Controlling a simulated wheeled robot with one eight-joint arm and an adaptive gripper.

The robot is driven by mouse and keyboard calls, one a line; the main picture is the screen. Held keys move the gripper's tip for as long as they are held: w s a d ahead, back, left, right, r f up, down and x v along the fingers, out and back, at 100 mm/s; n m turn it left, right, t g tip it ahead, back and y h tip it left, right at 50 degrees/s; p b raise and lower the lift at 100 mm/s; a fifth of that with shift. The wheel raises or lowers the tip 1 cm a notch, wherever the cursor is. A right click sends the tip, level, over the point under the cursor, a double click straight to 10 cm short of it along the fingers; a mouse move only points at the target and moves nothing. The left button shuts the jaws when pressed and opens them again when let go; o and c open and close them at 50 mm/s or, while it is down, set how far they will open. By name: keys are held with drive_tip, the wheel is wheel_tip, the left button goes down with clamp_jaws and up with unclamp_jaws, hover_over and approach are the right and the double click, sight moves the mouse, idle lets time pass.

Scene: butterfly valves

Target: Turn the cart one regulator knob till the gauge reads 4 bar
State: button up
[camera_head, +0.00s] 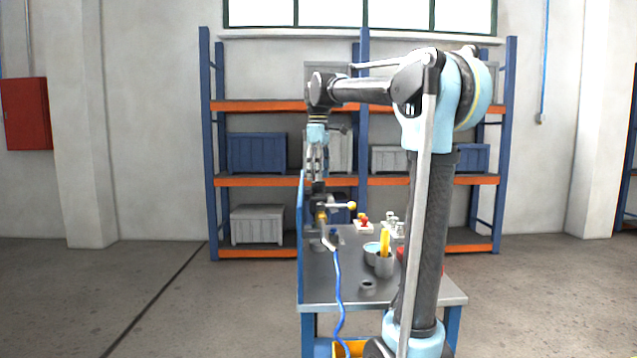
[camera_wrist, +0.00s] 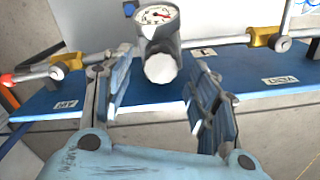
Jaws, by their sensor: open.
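The regulator knob (camera_wrist: 161,68) is a pale, ribbed cylinder facing the wrist camera, below a round white gauge (camera_wrist: 157,15) with a red needle. The gauge's numbers are too small to read. My gripper (camera_wrist: 162,64) is open, with one finger on each side of the knob and a visible gap on both sides; I cannot tell how deep the knob lies between them. In the head view my gripper (camera_head: 317,162) points down above the dark regulator assembly (camera_head: 319,200) at the cart's blue panel (camera_head: 300,240). The knob cannot be made out there.
Pipes with yellow fittings (camera_wrist: 262,37) run to both sides of the regulator, with a red-tipped part at left. Small labels (camera_wrist: 281,80) sit on the blue panel. The cart's grey top (camera_head: 335,285) holds cups and small parts. A blue hose (camera_head: 338,290) hangs down.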

drive_tip(key=shift+f, duration=1.25)
drive_tip(key=c, duration=1.1)
drive_tip(key=shift+o, duration=0.2)
drive_tip(key=m, duration=0.3)
drive_tip(key=shift+m, duration=2.1)
